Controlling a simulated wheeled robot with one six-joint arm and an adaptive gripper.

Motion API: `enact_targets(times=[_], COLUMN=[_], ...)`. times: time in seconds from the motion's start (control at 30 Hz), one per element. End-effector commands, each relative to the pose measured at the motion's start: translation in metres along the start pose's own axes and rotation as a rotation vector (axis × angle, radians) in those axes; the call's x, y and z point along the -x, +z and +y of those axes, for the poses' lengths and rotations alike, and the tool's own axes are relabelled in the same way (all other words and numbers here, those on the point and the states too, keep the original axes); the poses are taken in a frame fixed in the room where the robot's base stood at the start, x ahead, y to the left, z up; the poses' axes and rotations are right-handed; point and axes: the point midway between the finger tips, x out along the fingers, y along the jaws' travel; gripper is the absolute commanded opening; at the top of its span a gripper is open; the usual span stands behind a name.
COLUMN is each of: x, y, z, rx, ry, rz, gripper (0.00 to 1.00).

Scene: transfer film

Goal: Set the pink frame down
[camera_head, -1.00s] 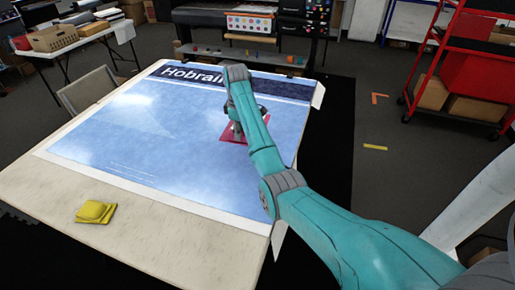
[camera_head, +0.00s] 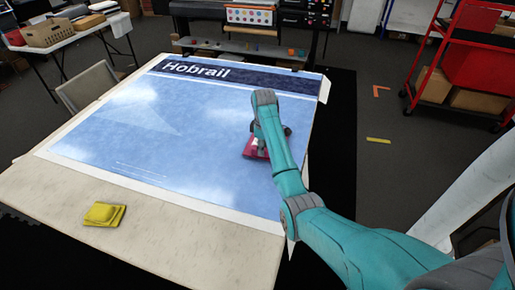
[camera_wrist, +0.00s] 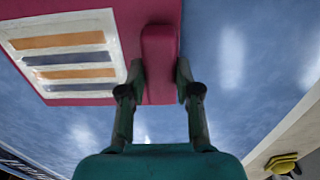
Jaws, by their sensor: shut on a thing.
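The pink frame (camera_wrist: 105,20) fills the upper left of the wrist view. It has a white panel with orange and grey stripes. My gripper (camera_wrist: 161,80) is shut on a raised pink bar of the frame, with one finger on each side. In the head view the pink frame (camera_head: 252,148) shows partly behind my arm, over the right part of the blue printed sheet (camera_head: 160,150). My gripper (camera_head: 272,141) is mostly hidden there by the arm. I cannot tell whether the frame touches the sheet.
A folded yellow cloth (camera_head: 104,214) lies on the table's bare near-left border (camera_head: 60,200). The blue sheet is otherwise clear. A chair (camera_head: 88,88) stands at the table's left edge. A red cart (camera_head: 455,75) stands on the floor at the right.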

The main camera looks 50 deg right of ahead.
Motion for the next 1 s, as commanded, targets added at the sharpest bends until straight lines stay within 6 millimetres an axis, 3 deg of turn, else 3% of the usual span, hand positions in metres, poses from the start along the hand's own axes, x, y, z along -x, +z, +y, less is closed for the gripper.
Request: enact_targets(times=[0.07, 0.4, 0.43, 0.5, 0.53, 0.87, 1.0], x=[-0.008, -0.011, -0.011, -0.011, -0.011, -0.009, 0.004], y=[0.007, 0.007, 0.007, 0.007, 0.007, 0.006, -0.003], z=[0.000, 0.000, 0.000, 0.000, 0.000, 0.000, 0.000], rx=[-0.003, -0.001, -0.001, -0.001, -0.001, -0.001, 0.002], ry=[0.000, 0.001, 0.000, 0.000, 0.000, 0.001, 0.002], rz=[0.000, 0.000, 0.000, 0.000, 0.000, 0.001, 0.001], gripper=[0.00, 0.00, 0.38, 0.55, 0.58, 0.58, 0.58])
